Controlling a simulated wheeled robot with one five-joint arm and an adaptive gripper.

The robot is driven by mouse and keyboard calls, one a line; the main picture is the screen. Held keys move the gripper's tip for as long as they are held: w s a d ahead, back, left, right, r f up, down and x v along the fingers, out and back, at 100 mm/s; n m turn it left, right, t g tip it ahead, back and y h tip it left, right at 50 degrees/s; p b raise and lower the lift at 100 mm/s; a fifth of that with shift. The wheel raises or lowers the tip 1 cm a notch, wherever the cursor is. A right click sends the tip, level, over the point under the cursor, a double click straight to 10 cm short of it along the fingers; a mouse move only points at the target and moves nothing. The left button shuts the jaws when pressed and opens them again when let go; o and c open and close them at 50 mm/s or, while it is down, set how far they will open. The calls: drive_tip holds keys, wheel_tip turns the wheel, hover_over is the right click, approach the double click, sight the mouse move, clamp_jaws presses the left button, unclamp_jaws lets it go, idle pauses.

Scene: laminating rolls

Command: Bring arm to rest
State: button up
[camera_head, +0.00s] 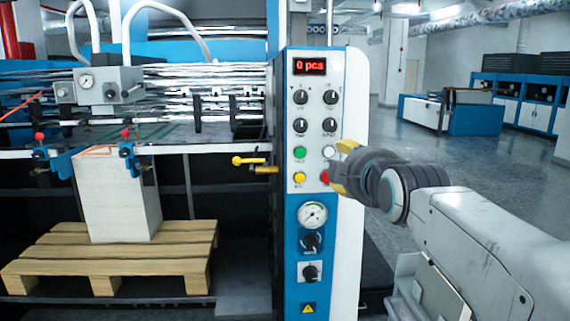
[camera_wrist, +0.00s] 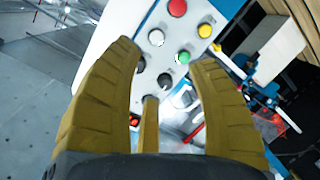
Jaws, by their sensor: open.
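My gripper (camera_head: 343,165) is at the right edge of the blue and white control panel (camera_head: 322,260), in front of its lower buttons. In the wrist view my gripper (camera_wrist: 165,62) shows yellow-brown fingers spread apart with nothing between them. The panel's buttons face it there: a red button (camera_wrist: 177,8), a yellow button (camera_wrist: 205,30), a white button (camera_wrist: 156,37) and a green button (camera_wrist: 183,57). My arm reaches in from the lower right. Whether a finger touches the panel cannot be told.
The panel's display (camera_head: 310,67) reads "0 pcs". A white paper stack (camera_head: 118,205) stands on a wooden pallet (camera_head: 110,266) at the left. A yellow-handled valve (camera_head: 250,160) juts out left of the panel. Open floor (camera_head: 415,142) lies to the right, with blue cabinets (camera_head: 515,100) at the back.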

drive_tip(key=s+f+m+g+p, duration=0.4)
drive_tip(key=s+f, duration=0.6)
drive_tip(key=s, duration=0.5)
drive_tip(key=s+f+m+g+p, duration=0.4)
drive_tip(key=s+f+m+g, duration=0.2)
drive_tip(key=s+f, duration=0.5)
drive_tip(key=s+g, duration=0.2)
drive_tip(key=s, duration=0.2)
drive_tip(key=shift+p, duration=0.35)
